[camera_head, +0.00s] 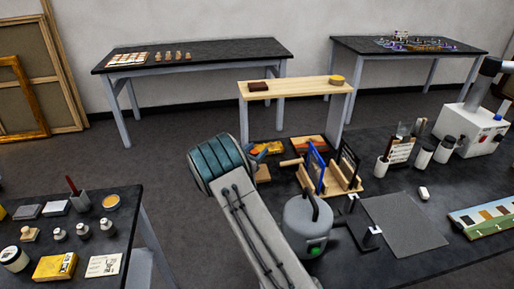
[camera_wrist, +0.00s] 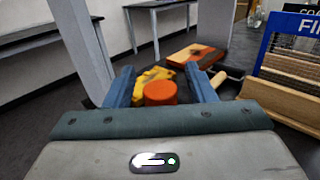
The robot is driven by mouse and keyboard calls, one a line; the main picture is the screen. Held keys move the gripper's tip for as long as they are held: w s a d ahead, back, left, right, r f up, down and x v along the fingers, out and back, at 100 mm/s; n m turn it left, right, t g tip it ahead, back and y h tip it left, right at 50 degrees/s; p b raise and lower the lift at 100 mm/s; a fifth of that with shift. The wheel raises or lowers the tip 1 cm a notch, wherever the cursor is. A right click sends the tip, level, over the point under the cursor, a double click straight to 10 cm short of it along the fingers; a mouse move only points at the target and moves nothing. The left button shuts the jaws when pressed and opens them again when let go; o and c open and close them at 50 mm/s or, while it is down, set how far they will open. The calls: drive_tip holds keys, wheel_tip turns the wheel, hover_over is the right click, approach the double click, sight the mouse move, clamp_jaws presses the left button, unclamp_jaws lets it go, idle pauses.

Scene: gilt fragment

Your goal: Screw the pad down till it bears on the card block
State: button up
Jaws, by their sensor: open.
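My gripper (camera_wrist: 160,70) is open, its two blue-grey fingers spread and pointing away from the wrist camera. A round orange part (camera_wrist: 160,93) shows between the fingers in the wrist view; I see no finger touching it. A yellow tool (camera_wrist: 153,75), apparently the clamp, lies just behind it, and it also shows in the head view (camera_head: 268,148) beside my gripper. The pad and its contact face cannot be made out. A small tan block (camera_head: 262,173) shows close to my gripper's housing; I cannot tell whether it is the card block.
An orange-red board (camera_wrist: 192,54) lies behind the clamp on the dark bench. A wooden rack with a blue panel (camera_head: 317,168) stands to the right. A grey canister (camera_head: 307,225) stands beside my arm. A pale wooden shelf (camera_head: 290,89) rises behind. A grey mat (camera_head: 405,224) is clear.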

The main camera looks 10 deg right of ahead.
drive_tip(key=shift+w+d, duration=0.3)
drive_tip(key=shift+w, duration=0.05)
drive_tip(key=shift+c, duration=0.3)
drive_tip(key=c, duration=0.9)
drive_tip(key=shift+f+g, duration=0.1)
drive_tip(key=shift+g, duration=0.2)
drive_tip(key=m+g+h+b, duration=0.1)
drive_tip(key=g+b, duration=0.1)
drive_tip(key=m+g+h+b, duration=0.1)
drive_tip(key=m+g+h, duration=0.1)
drive_tip(key=shift+s+d+f+m+b, duration=0.1)
drive_tip(key=shift+s+f+m+b, duration=0.1)
drive_tip(key=shift+m+b, duration=0.15)
drive_tip(key=m+g+b, duration=0.1)
drive_tip(key=m+g+h, duration=0.1)
drive_tip(key=g, duration=0.1)
drive_tip(key=m+g+h+b, duration=0.1)
drive_tip(key=g, duration=0.1)
drive_tip(key=shift+s+d+r+m+b, duration=0.1)
drive_tip(key=shift+s+m+b, duration=0.15)
drive_tip(key=shift+s+b, duration=0.05)
drive_tip(key=shift+s+r+m+g+b, duration=0.15)
drive_tip(key=shift+m+g+b, duration=0.6)
drive_tip(key=shift+g, duration=0.85)
drive_tip(key=shift+m+g, duration=0.45)
drive_tip(key=shift+g, duration=0.05)
